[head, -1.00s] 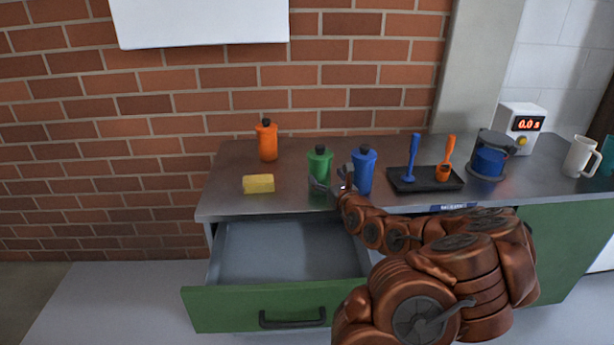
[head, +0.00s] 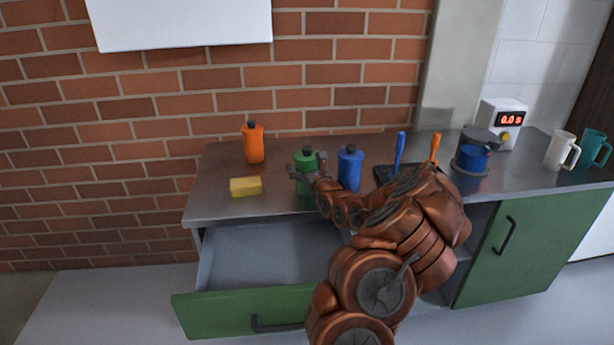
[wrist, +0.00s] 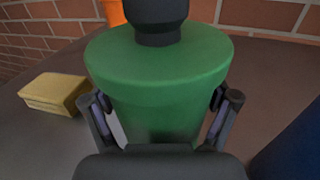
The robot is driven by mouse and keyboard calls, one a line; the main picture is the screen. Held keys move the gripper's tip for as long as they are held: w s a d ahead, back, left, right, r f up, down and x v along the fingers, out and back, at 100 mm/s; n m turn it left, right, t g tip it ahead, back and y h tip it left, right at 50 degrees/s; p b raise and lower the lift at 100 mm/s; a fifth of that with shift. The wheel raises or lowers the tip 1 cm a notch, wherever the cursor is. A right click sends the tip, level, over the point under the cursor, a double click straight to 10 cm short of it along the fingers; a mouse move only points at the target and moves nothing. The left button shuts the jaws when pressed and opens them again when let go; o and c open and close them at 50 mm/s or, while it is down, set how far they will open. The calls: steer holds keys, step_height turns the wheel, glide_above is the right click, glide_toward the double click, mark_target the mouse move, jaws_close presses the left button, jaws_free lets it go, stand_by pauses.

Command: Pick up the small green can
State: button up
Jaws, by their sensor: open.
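The small green can (head: 308,160) stands upright on the metal counter, with a black cap. It fills the middle of the wrist view (wrist: 160,75). My gripper (head: 306,177) is open, at the front of the can. In the wrist view, its two fingers (wrist: 160,110) stand one on each side of the can's body. I cannot tell whether the fingers touch it. The lower part of the can is partly hidden by my gripper.
A blue can (head: 349,168) stands close on the right. A yellow sponge (head: 245,187) lies to the left, and an orange can (head: 253,144) stands behind it. An open drawer (head: 240,308) juts out below the counter (head: 210,205). My arm partly covers a black tray (head: 383,172).

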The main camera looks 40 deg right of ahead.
steer(key=shift+w+d, duration=0.15)
steer(key=shift+c, duration=0.2)
steer(key=c, duration=1.4)
